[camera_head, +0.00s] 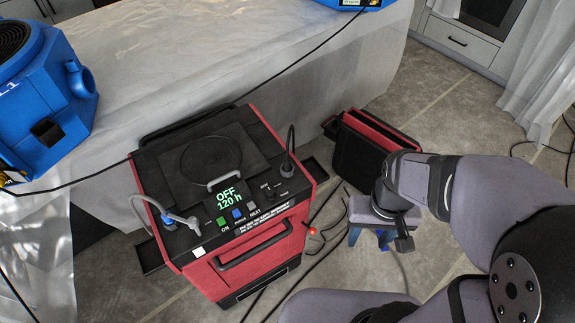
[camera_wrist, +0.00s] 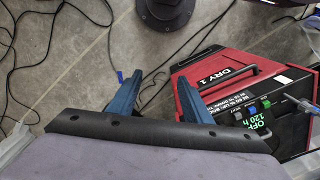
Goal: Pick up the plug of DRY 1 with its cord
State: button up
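The red and black DRY 1 machine (camera_head: 240,200) stands on the floor in the head view. Its display reads OFF and 120 h. It also shows at the right of the wrist view (camera_wrist: 225,70), with its DRY 1 label. My gripper (camera_wrist: 158,78) has two blue fingers spread apart with nothing between them. In the head view my gripper (camera_head: 371,240) points down, right of the machine. A small red piece (camera_head: 312,231) shows beside the machine.
Several dark cords (camera_wrist: 60,65) lie across the tiled floor. A red and black case (camera_head: 372,145) stands behind my gripper. A sheet-covered surface (camera_head: 200,45) carries a blue blower (camera_head: 50,100). Bare floor shows to the right of the case.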

jog(key=n+t+y+b, duration=0.2)
jog(key=n+t+b, duration=0.2)
jog(key=b, duration=0.3)
send_over(288, 157)
jog(key=s+d, duration=0.1)
jog(key=s, duration=0.2)
notch_tip(288, 157, down, 4)
jog(key=shift+w+p+x, duration=0.2)
jog(key=shift+p+x, duration=0.4)
jog(key=shift+x, duration=0.7)
jog(key=shift+n, duration=0.3)
jog(key=shift+w+p+x, duration=0.2)
jog(key=shift+p+x, duration=1.15)
jog(key=shift+x, duration=1.15)
